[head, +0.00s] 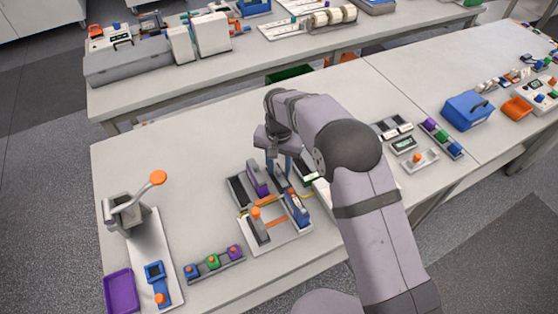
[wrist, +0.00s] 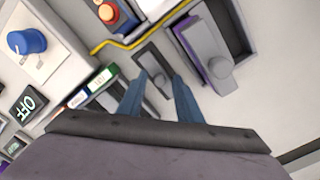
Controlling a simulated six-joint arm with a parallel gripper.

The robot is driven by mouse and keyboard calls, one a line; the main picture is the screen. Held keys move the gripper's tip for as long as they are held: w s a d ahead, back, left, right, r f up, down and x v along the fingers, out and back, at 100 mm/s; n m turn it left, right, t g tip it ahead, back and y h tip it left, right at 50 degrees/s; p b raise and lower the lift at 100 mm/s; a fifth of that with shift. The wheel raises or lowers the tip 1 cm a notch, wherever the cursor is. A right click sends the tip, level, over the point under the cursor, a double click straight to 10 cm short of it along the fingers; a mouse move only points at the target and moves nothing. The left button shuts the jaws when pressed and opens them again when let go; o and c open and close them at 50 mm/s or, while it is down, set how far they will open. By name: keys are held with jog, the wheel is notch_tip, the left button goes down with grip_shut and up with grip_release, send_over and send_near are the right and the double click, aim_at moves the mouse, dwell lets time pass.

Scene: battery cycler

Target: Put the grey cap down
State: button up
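In the head view, my gripper (head: 280,167) points down just right of a purple block (head: 257,178), and the cap is mostly hidden. Whether the cap is fully seated cannot be told.
A white fixture (head: 271,242) with an orange knob stands in front. A lever press (head: 125,213) stands left.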

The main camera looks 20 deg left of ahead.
aim_at(280, 171)
notch_tip(280, 171, up, 12)
jog(key=b, duration=0.3)
jog(key=shift+r, duration=0.15)
jog(key=shift+d, duration=0.1)
jog(key=s+d, duration=0.3)
jog(key=d, duration=1.6)
jog(key=s+d+f, duration=0.3)
jog(key=s+d, duration=0.4)
jog(key=s, duration=0.1)
jog(key=s+d+f, duration=0.3)
jog(key=s+d, duration=0.3)
jog(key=s, duration=0.2)
jog(key=shift+s+d+f, duration=0.3)
jog(key=shift+s+d, duration=0.05)
jog(key=shift+d, duration=0.05)
